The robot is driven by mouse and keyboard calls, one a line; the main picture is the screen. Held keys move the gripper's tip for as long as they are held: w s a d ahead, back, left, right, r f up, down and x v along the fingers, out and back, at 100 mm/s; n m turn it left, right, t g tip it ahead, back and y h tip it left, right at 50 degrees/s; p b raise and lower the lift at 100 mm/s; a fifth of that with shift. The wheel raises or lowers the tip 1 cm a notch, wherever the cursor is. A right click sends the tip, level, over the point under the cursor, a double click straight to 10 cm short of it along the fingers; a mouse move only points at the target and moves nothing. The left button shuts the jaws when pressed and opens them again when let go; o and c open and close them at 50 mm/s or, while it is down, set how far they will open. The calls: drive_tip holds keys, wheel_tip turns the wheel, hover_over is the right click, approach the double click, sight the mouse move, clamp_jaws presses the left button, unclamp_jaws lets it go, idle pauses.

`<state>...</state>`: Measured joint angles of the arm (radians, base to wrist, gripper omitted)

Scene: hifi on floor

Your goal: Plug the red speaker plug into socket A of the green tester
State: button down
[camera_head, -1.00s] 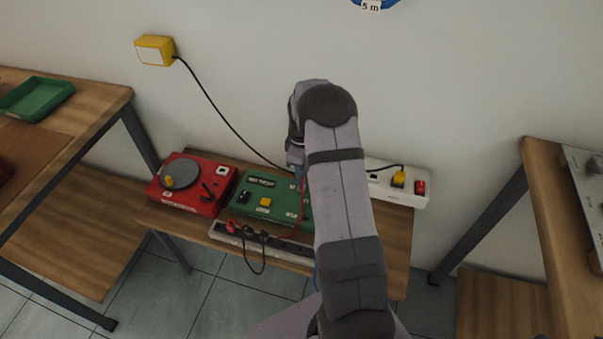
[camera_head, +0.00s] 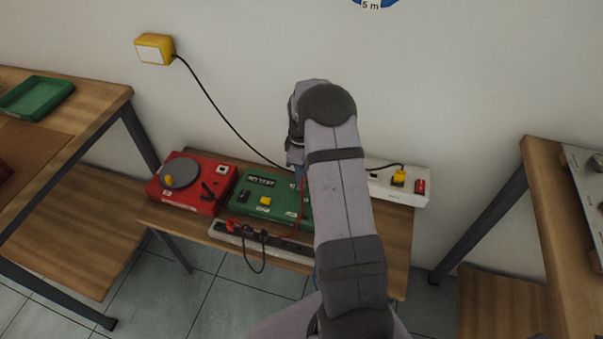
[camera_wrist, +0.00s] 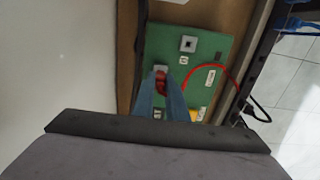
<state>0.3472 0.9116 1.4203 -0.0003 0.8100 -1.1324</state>
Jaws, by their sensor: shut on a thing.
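My gripper (camera_wrist: 161,98), with blue fingers, is shut on the red speaker plug (camera_wrist: 160,82) in the wrist view. The plug is over the green tester (camera_wrist: 205,45), right at a pale square socket that it partly covers. I cannot tell whether the plug is in that socket or just above it. Another square socket (camera_wrist: 188,44) on the tester is uncovered. The label beside the plug is mostly hidden. The red cable (camera_wrist: 211,62) arcs away across the tester. In the head view the green tester (camera_head: 262,190) is partly behind my arm, and the fingers are mostly hidden.
A red record player (camera_head: 200,198) stands left of the tester. A white power board (camera_head: 407,194) with a yellow plug stands at the right. A dark strip (camera_head: 285,245) with a red and a black plug lies along the front. A black cable runs from the yellow wall box (camera_head: 155,50).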

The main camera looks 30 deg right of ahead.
drive_tip(key=shift+f, duration=0.6)
idle(0.6)
drive_tip(key=shift+f, duration=0.2)
idle(3.0)
drive_tip(key=c, duration=1.7)
unclamp_jaws()
drive_tip(key=shift+r, duration=0.1)
drive_tip(key=shift+r, duration=3.55)
drive_tip(key=shift+r+p, duration=0.15)
drive_tip(key=shift+p, duration=0.15)
drive_tip(key=shift+r+p, duration=2.2)
drive_tip(key=shift+r, duration=0.2)
